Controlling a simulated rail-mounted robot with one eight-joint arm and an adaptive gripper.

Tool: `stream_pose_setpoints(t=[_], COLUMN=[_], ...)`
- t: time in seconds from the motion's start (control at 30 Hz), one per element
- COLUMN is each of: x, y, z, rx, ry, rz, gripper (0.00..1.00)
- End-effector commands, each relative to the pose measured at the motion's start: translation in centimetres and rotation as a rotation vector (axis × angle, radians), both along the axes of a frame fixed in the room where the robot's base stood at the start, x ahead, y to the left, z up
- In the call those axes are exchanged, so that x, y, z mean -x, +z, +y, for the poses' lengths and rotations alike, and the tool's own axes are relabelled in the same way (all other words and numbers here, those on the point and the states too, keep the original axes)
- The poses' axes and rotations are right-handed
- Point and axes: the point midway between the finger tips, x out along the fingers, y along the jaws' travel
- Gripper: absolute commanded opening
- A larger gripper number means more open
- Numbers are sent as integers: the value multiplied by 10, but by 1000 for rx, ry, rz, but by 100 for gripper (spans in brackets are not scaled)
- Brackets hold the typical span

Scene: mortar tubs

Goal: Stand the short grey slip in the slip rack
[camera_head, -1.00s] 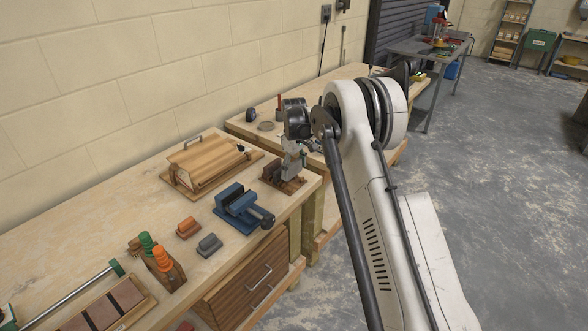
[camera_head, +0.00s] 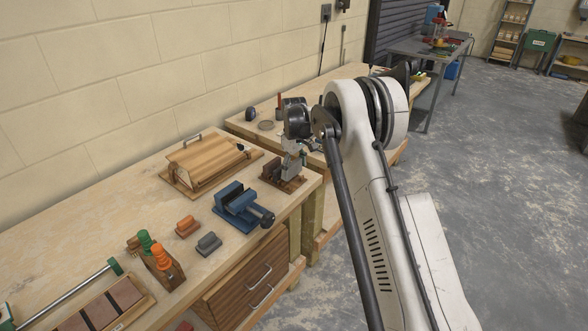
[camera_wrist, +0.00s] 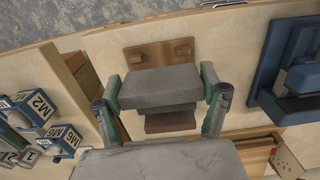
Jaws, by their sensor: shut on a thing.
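The wrist view shows my gripper (camera_wrist: 163,98) shut on a grey slip (camera_wrist: 158,80), a block held crosswise between the two green-padded fingers. The wooden slip rack (camera_wrist: 133,60) lies beyond and beneath it, with two short pegs showing. A brown block (camera_wrist: 170,122) shows just below the held slip; I cannot tell how it sits in the rack. In the head view my gripper (camera_head: 291,168) is low over the rack (camera_head: 297,184) near the bench's right end. I cannot tell whether the slip touches the rack.
A blue vice (camera_head: 240,205) stands close by on the bench. An orange block (camera_head: 187,226) and a grey block (camera_head: 209,243) lie nearer. Labelled blue-and-white boxes (camera_wrist: 32,106) show at left in the wrist view.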

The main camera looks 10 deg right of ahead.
Motion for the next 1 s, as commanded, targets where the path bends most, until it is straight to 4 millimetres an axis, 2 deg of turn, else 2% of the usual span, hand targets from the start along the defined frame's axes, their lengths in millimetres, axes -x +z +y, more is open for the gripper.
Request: stream_pose_setpoints(t=[0.5, 1.0], x=[0, 0], y=[-19, -22], z=[0, 0], rx=[0, 0], ry=[0, 0], rz=[0, 0], gripper=[43, 43])
